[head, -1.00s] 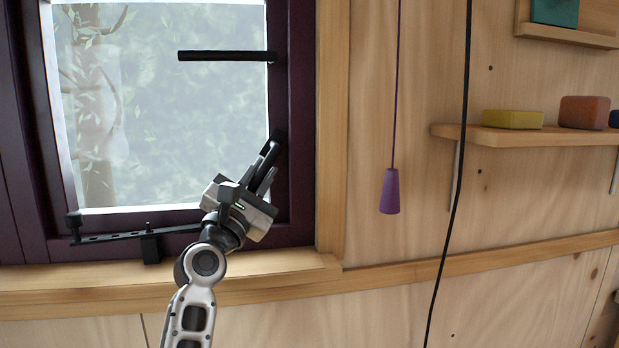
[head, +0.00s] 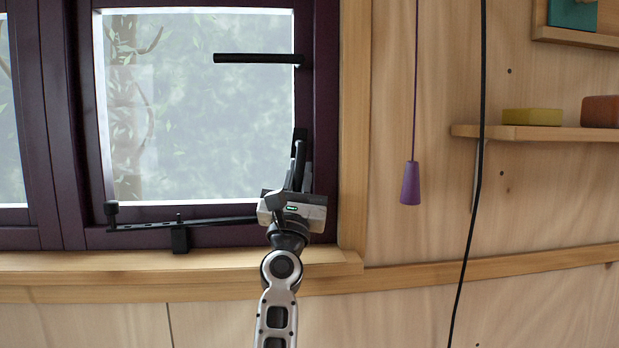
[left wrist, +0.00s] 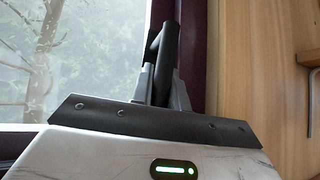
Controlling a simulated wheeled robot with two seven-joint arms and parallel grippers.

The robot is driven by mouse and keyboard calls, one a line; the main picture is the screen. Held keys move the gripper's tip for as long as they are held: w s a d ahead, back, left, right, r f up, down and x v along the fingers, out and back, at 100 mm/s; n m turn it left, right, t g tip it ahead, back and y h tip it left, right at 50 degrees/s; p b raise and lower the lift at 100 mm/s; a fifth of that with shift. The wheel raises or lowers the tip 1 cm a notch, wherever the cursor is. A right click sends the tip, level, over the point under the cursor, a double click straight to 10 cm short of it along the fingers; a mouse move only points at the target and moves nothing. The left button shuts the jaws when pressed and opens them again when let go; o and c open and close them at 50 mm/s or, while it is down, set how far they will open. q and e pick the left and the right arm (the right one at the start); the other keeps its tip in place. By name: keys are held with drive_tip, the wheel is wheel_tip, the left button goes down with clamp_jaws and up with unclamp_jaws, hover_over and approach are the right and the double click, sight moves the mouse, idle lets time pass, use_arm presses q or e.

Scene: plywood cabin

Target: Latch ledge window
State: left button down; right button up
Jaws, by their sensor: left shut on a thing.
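The ledge window has a dark purple frame (head: 324,100) around a pale pane (head: 200,110). A black upper handle (head: 255,58) on its right side lies level, pointing left across the pane. A black lower handle (head: 299,148) stands nearly upright against the right side of the frame. My left gripper (head: 298,180) is shut on this lower handle, its body below it. In the left wrist view the handle (left wrist: 164,50) rises from between the grey fingers, which partly hide it. A black stay bar (head: 215,222) runs along the bottom of the frame. My right gripper is not in view.
A wooden sill (head: 180,262) runs below the window. To the right hang a purple pull (head: 410,183) on a cord and a black cable (head: 480,180). A shelf (head: 540,132) with blocks stands farther right.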

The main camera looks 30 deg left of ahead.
use_arm(q)
drive_tip(key=c, duration=1.4)
unclamp_jaws()
drive_tip(key=shift+a, duration=0.1)
drive_tip(key=shift+o, duration=0.2)
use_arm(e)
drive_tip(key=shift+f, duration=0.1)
